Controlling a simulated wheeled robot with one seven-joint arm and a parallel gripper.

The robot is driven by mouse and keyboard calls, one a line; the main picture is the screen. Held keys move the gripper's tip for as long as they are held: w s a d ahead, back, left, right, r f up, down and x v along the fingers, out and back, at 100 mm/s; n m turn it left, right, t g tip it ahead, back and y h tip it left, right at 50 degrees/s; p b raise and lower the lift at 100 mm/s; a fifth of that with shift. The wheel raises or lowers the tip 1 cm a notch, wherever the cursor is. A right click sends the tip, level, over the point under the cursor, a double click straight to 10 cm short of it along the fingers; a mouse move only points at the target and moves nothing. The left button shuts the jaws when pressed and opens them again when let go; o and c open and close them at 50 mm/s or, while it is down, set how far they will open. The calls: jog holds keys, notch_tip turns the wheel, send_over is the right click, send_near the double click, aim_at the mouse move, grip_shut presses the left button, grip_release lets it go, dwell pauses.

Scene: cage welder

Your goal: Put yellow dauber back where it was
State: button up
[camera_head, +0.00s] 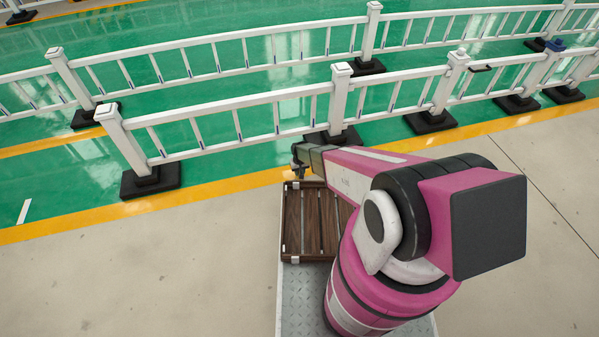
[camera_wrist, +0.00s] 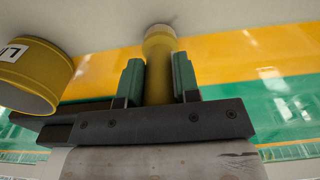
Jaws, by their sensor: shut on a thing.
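In the wrist view my gripper (camera_wrist: 158,80) is shut on the yellow dauber (camera_wrist: 159,52). The dauber is a narrow yellow cylinder with a paler, wider end, held between two green finger pads. In the head view my gripper (camera_head: 298,168) is small and dark at the end of my pink arm, over the far left part of the slatted wooden tray; the dauber cannot be made out there. The place where the dauber was cannot be identified from these frames.
A wider yellow cylinder (camera_wrist: 36,76) with a white label is left of my gripper in the wrist view. The brown slatted tray (camera_head: 292,225) sits on my platform. White railings (camera_head: 240,140) with black feet stand beyond, along a yellow floor line. Grey floor at left is clear.

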jog(key=shift+f, duration=0.15)
jog(key=o, duration=0.9)
notch_tip(320, 180, up, 12)
jog(key=shift+f, duration=0.1)
jog(key=s+d+r+m, duration=0.1)
jog(key=s+d+r, duration=0.5)
jog(key=r, duration=0.6)
jog(key=s+d+r+m, duration=0.1)
jog(key=s+d+r, duration=0.5)
jog(key=r, duration=0.7)
jog(key=s+d+r+m, duration=0.1)
jog(key=s+d+r, duration=0.5)
jog(key=r, duration=0.7)
jog(key=shift+s+d, duration=0.15)
jog(key=shift+d, duration=0.35)
